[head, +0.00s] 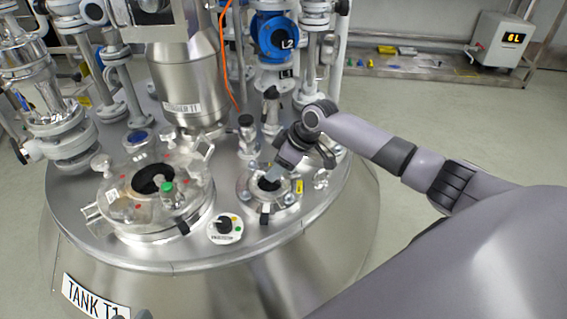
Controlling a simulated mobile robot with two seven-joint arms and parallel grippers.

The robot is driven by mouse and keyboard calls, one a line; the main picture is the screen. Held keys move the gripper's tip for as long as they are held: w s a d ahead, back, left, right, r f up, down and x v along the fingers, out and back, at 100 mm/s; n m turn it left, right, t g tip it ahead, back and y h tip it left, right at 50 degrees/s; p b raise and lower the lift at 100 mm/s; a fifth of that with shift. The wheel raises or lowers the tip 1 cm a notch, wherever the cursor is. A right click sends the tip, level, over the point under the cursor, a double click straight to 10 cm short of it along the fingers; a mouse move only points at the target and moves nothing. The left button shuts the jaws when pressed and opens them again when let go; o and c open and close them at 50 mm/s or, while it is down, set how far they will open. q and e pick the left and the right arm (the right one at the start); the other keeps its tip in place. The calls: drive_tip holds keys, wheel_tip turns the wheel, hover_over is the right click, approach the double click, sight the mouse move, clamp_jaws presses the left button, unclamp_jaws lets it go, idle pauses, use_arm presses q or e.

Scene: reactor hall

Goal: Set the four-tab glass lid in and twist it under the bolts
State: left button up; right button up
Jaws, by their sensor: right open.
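A small round port (253,203) with bolts around its rim sits on the steel tank top, right of the large round hatch. A dark round centre shows in the port. My right gripper (270,178) is open, reaching down from the upper right just over this centre, and its fingers hide part of the port. The glass lid is hard to make out against the shiny metal; I cannot tell whether it lies in the port or how its tabs sit under the bolts.
The large hatch (117,210) with a dark opening and a green knob (167,188) fills the left of the tank top. A selector knob plate (225,228) lies between hatch and port. Vertical pipes and a blue valve (275,38) crowd the back.

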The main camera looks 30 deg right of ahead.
drive_tip(key=shift+b+x, duration=0.45)
drive_tip(key=shift+x, duration=0.95)
use_arm(q)
drive_tip(key=shift+d, duration=0.4)
use_arm(e)
clamp_jaws()
drive_tip(key=shift+c, duration=0.2)
unclamp_jaws()
